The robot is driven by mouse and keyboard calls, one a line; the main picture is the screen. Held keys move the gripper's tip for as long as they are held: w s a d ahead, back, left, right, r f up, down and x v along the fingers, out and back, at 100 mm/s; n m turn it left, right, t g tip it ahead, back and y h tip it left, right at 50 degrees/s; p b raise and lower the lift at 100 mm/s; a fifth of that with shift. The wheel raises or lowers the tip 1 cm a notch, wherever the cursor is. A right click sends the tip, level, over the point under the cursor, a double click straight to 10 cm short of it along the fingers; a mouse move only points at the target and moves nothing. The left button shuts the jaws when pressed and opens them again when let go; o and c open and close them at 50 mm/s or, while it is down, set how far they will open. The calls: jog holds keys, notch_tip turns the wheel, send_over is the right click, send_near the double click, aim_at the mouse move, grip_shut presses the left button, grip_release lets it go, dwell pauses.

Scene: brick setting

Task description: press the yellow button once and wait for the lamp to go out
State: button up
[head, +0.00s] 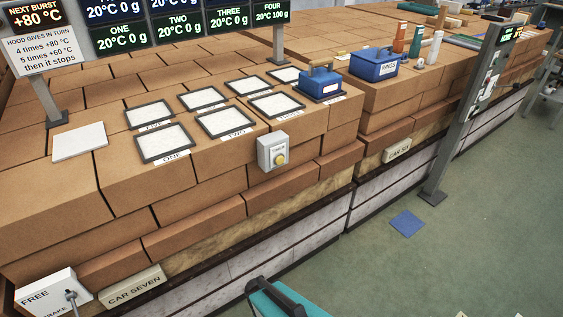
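A yellow button (281,158) sits on the lower front of a small pale control box (268,146). The box is fixed to the front of the brick stack, just below the row of framed pads. A small dark label shows above the button, too small to read for sure. Nothing touches the button. I cannot make out a lit lamp on the box. My gripper is not in this view.
Framed white pads (165,142) lie on the bricks; a blue handled block (321,84) stands on one. A sign (38,38) reads "NEXT BURST +80 °C". A grey post (470,120) stands right. A teal object (262,298) shows at the bottom. Green floor is mostly clear.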

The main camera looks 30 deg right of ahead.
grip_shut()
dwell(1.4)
